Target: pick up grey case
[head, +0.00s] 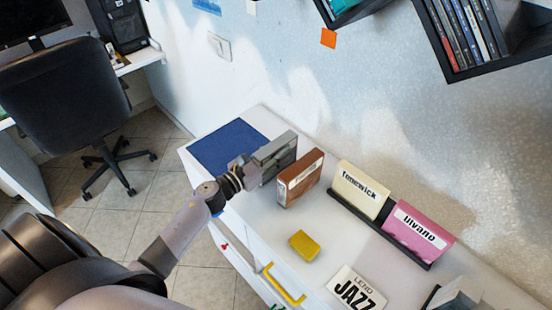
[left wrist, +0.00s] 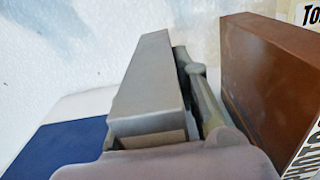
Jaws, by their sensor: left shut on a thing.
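The grey case (head: 277,152) stands upright at the left part of the white cabinet top, between the blue mat and the brown case. My left gripper (head: 247,174) is shut on the near end of the grey case. In the left wrist view the grey case (left wrist: 146,92) is upright in the grip, with a finger (left wrist: 203,92) along its right side. The other finger is hidden. I cannot tell whether the case's bottom touches the surface. My right gripper is not in view.
The brown case (head: 301,178) stands close to the right; it also shows in the left wrist view (left wrist: 265,75). The blue mat (head: 228,147) lies left. A black rack (head: 378,228) holds a cream case (head: 360,189) and a pink case (head: 418,232). A yellow block (head: 304,245) lies in front.

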